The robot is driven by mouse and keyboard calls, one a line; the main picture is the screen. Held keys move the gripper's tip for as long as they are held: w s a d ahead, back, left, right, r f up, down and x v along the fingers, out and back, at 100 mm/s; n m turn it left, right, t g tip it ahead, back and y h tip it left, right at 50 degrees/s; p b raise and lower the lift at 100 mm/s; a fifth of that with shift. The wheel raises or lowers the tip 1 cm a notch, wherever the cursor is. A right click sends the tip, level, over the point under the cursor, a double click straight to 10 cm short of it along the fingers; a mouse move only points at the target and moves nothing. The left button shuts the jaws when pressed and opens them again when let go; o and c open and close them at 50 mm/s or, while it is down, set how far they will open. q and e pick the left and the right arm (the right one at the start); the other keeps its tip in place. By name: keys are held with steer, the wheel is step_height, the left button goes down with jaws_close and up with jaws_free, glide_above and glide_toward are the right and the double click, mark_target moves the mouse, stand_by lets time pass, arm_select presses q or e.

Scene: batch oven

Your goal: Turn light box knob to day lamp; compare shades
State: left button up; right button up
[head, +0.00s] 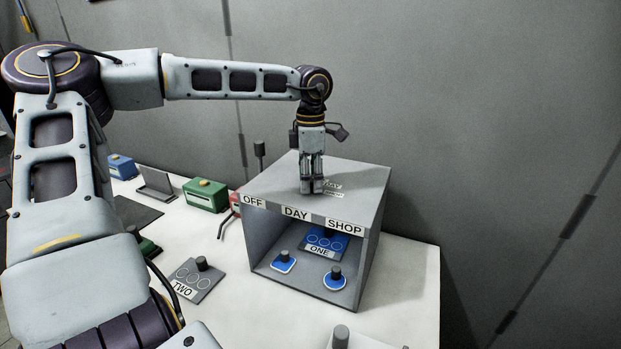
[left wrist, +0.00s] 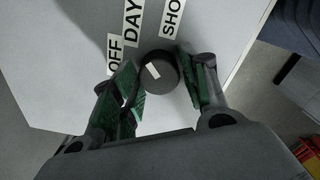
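My left gripper (head: 312,190) points down at the box top. The dark round knob (left wrist: 160,74) with a white mark shows between its fingertips (left wrist: 157,80) in the left wrist view; whether they touch it is unclear. The mark lies on the knob's left half, toward the OFF side. Inside the box are a blue card marked ONE (head: 324,240) and two blue-based knobbed pieces (head: 283,264) (head: 335,281). A grey card marked TWO (head: 197,282) lies outside. My right gripper is out of view.
A green box (head: 205,195), a blue box (head: 121,167) and a dark stand (head: 157,184) sit at the table's back left. A red item (head: 234,203) is beside the light box. The grey wall is close behind. The table right of the box is clear.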

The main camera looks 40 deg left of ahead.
arm_select(q)
steer(key=shift+o, duration=0.8)
step_height(320, 180, up, 12)
stand_by(0.4)
steer(key=shift+r, duration=0.1)
stand_by(0.5)
step_height(320, 180, up, 9)
steer(key=p, duration=0.9)
glide_above(311, 178)
steer(key=shift+s, duration=0.1)
steer(key=shift+r+p, duration=0.35)
steer(key=shift+p, duration=0.2)
